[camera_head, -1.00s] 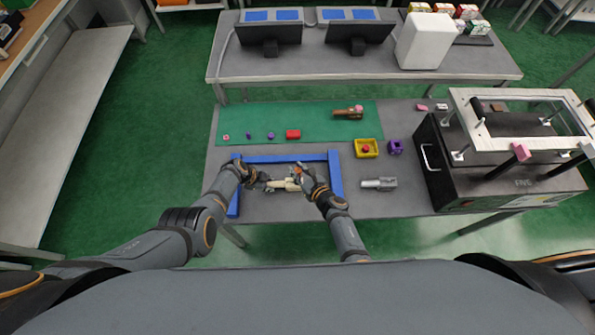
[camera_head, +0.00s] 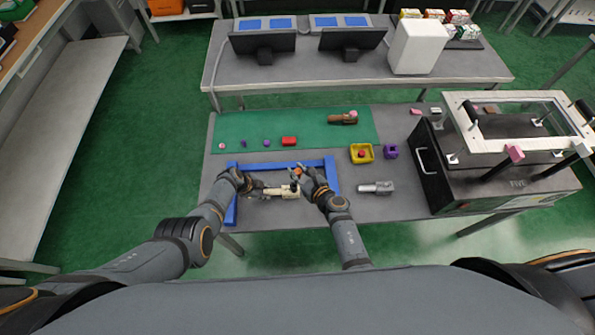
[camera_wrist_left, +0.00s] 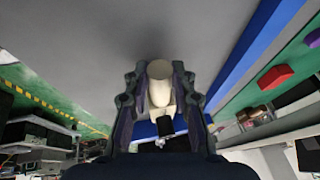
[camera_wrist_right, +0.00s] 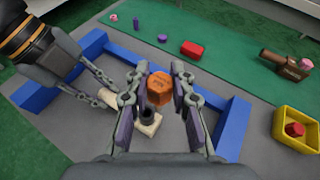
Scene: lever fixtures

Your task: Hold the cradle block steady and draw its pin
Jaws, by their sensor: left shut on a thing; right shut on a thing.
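The cream cradle block (camera_head: 284,191) lies inside the blue frame (camera_head: 232,208) on the grey table. My left gripper (camera_head: 262,188) is shut on its left end; the left wrist view shows a cream rounded part (camera_wrist_left: 159,84) between the fingers. My right gripper (camera_head: 298,176) is shut on the orange knob of the pin (camera_wrist_right: 159,88), above the block's right end. A black round part (camera_wrist_right: 148,115) shows on the block just below the knob. The pin's shaft is hidden, so I cannot tell how much of it is inside the block.
A red block (camera_head: 289,141) and a brown part (camera_head: 343,118) lie on the green mat (camera_head: 240,125) behind the frame. A yellow tray (camera_head: 361,153), a purple part (camera_head: 391,151) and a grey metal part (camera_head: 376,188) stand to the right. A black machine (camera_head: 440,180) bounds the table's right side.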

